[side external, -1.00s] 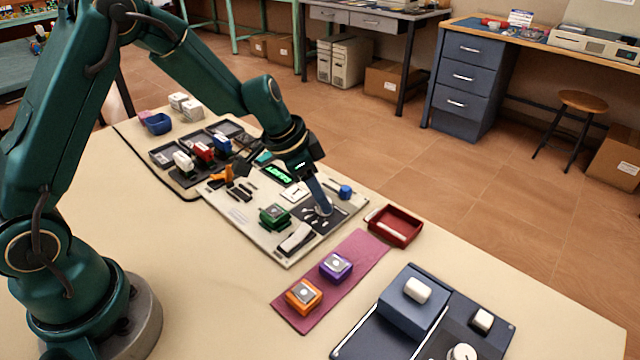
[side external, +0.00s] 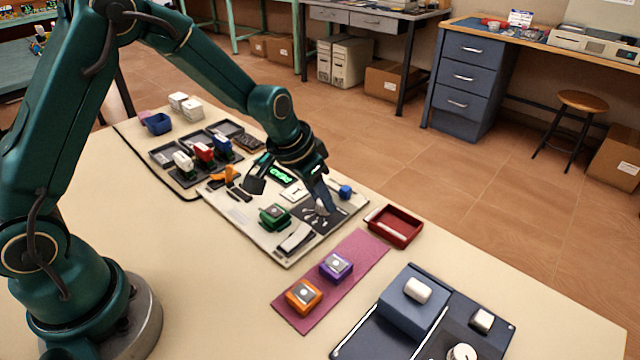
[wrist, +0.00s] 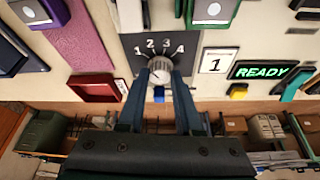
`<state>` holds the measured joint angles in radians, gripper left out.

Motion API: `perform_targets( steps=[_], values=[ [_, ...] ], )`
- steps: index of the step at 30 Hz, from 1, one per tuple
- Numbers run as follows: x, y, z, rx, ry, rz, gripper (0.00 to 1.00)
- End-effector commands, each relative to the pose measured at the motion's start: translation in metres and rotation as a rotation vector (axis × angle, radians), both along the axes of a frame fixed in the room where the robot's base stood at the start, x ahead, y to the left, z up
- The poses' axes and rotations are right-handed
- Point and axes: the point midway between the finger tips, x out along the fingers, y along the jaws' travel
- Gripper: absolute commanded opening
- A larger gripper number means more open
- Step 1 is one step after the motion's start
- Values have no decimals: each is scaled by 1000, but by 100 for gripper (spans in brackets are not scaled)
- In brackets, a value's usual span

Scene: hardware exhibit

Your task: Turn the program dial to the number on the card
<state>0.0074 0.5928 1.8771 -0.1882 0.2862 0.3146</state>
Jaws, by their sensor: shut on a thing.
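The program dial (wrist: 158,66) is a grey knob on a dark plate (wrist: 196,42) with the numbers 1, 2, 3 and 4 in an arc around it. My gripper (wrist: 160,76) is shut on the dial, one finger on each side. Which number the dial's mark points to I cannot tell. The white card (wrist: 216,61) shows a 1 and sits right of the dial in the wrist view.
A red tray (side external: 396,226) stands close to the panel. A green block (side external: 274,217) sits on the panel, and a pink mat (side external: 325,290) holds an orange and a purple block.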

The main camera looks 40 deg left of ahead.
Motion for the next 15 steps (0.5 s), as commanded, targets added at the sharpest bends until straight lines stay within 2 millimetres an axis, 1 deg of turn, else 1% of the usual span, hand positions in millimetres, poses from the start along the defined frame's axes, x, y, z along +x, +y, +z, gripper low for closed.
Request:
perform_targets(
  steps=[6,15],
  values=[
    [0,-1,0,0,0,91,0],
    [0,-1,0,-2,1,158,0]
  ],
)
